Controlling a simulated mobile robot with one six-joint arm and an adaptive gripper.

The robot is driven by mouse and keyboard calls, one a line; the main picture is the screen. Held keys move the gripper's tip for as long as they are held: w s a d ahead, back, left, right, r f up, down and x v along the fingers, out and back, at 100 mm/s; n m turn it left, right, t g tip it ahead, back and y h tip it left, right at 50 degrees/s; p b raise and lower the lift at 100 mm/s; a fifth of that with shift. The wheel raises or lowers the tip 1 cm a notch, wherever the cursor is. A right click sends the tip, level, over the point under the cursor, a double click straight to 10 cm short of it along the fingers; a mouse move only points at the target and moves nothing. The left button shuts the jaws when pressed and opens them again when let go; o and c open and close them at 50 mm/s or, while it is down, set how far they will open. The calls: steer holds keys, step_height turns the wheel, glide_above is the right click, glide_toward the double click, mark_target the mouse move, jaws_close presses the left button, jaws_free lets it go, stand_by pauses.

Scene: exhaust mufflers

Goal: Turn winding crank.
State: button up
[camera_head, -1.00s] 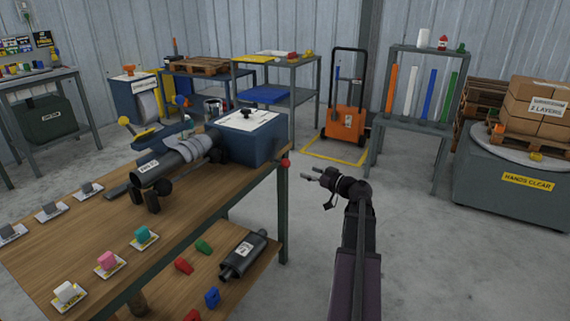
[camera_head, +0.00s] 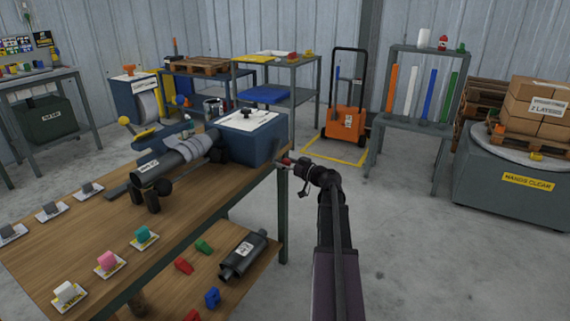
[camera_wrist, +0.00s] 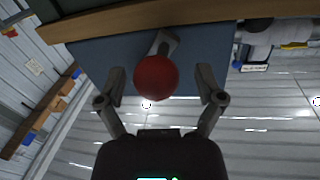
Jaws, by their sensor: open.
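The crank shows in the wrist view as a red ball knob (camera_wrist: 156,77) on a dark arm (camera_wrist: 165,43), in front of the blue box's side face. In the head view the red knob (camera_head: 286,161) is small and partly covered by my gripper. My gripper (camera_wrist: 160,84) is open in the wrist view, one finger on each side of the knob with gaps showing. In the head view my gripper (camera_head: 290,165) reaches left to the box's right end. I cannot tell how deep the knob sits between the fingers. The blue box (camera_head: 255,145) stands on the workbench (camera_head: 75,225).
A dark muffler cylinder (camera_head: 165,167) lies beside the box on the bench. Colored blocks on cards line the bench's front. A lower shelf holds another muffler (camera_head: 243,255). Open floor lies right of the bench; an orange cart (camera_head: 343,124) stands behind.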

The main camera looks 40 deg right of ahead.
jaws_close()
steer(key=shift+a+r, duration=0.2)
steer(key=shift+a, duration=0.05)
stand_by(0.8)
